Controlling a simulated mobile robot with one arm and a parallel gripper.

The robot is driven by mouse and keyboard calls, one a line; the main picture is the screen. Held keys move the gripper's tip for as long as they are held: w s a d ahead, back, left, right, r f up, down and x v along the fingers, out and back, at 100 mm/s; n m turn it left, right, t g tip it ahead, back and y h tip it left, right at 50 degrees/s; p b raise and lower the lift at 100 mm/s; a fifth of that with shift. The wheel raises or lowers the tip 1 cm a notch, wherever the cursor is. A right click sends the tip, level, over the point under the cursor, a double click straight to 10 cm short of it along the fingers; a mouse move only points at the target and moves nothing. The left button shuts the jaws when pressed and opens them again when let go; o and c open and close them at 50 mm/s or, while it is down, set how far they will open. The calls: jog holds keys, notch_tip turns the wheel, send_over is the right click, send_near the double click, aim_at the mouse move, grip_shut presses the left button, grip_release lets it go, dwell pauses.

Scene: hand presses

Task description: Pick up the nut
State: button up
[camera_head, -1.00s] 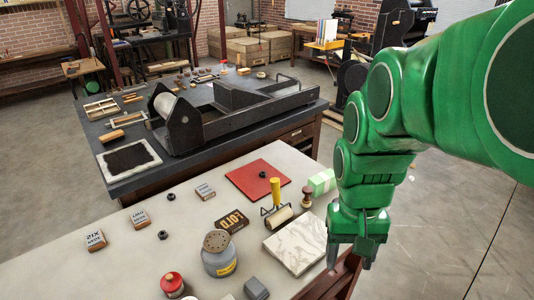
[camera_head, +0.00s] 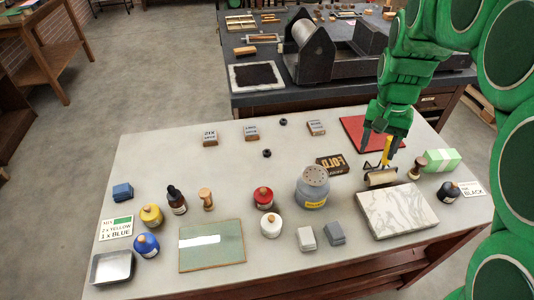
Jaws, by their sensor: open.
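One small dark nut (camera_head: 283,122) lies on the pale table (camera_head: 150,170) near its far edge. Another dark nut (camera_head: 267,153) lies nearer, to the left of the "FOLD" block. The red mat (camera_head: 352,128) lies at the far right of the table, partly covered by my gripper. No nut shows on its visible part. My gripper (camera_head: 379,150) is open with its fingers pointing down, in front of the red mat in the picture and close to the yellow-handled roller (camera_head: 386,152). Whether anything lies between or behind the fingers is hard to tell.
Near my gripper are a "FOLD" block (camera_head: 331,164), a wooden-handled stamp (camera_head: 418,166), a green-white block (camera_head: 442,160) and a marble slab (camera_head: 398,210). A shaker jar (camera_head: 312,188) stands mid-table. Bottles and jars crowd the left. A press (camera_head: 330,62) stands behind.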

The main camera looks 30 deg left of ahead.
jog(key=w+a+f+n, duration=0.1)
jog(key=w+a+f, duration=0.2)
jog(key=a, duration=0.5)
jog(key=w+a+f, duration=0.2)
jog(key=a+f, duration=0.2)
jog(key=a, duration=0.4)
jog(key=n, duration=0.1)
send_over(267, 152)
jog(key=shift+t+y, duration=0.3)
jog(key=f, duration=0.9)
jog(key=shift+w+d+f, duration=0.1)
jog(key=shift+d+f, duration=0.15)
jog(key=shift+a+f, duration=0.25)
jog(key=shift+f, duration=0.2)
jog(key=shift+s+f, duration=0.15)
jog(key=shift+f, duration=1.65)
jog(key=shift+s+f, duration=0.1)
jog(key=shift+f, duration=1.7)
jog(key=shift+c, duration=0.2)
grip_shut()
jog(key=shift+r, duration=0.1)
